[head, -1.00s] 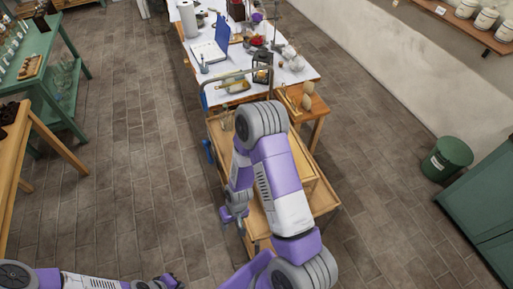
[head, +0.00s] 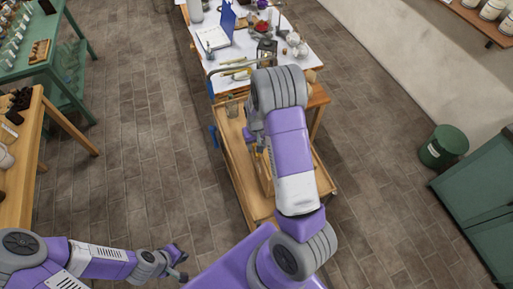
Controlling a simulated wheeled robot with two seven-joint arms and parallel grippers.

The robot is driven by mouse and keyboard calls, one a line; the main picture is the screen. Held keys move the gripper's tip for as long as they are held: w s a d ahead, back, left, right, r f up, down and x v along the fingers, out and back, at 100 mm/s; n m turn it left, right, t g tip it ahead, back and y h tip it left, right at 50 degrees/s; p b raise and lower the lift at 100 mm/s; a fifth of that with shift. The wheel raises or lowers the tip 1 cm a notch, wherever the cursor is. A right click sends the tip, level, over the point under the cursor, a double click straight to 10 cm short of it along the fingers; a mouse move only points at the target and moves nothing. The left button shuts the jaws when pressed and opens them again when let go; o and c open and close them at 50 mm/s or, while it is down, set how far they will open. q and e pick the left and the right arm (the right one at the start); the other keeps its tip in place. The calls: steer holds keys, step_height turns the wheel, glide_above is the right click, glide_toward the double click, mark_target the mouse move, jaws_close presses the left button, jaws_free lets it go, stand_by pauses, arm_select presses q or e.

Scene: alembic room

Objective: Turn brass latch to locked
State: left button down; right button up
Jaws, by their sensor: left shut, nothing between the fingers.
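I cannot make out a brass latch in the head view; it is too small or hidden. My left gripper (head: 178,262) is at the lower left, shut and empty, over the bare floor and well apart from the cart and table. My right arm reaches up the middle and bends over a wooden cart (head: 238,184). Its forearm hangs down behind the upper arm, so the right fingers are mostly hidden and their state does not show.
A green bin (head: 443,146) and green cabinet (head: 478,205) stand right. A wooden table (head: 35,140) stands left. Tiled floor is clear between.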

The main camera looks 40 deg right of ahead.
steer(key=shift+f, duration=1.4)
jaws_close()
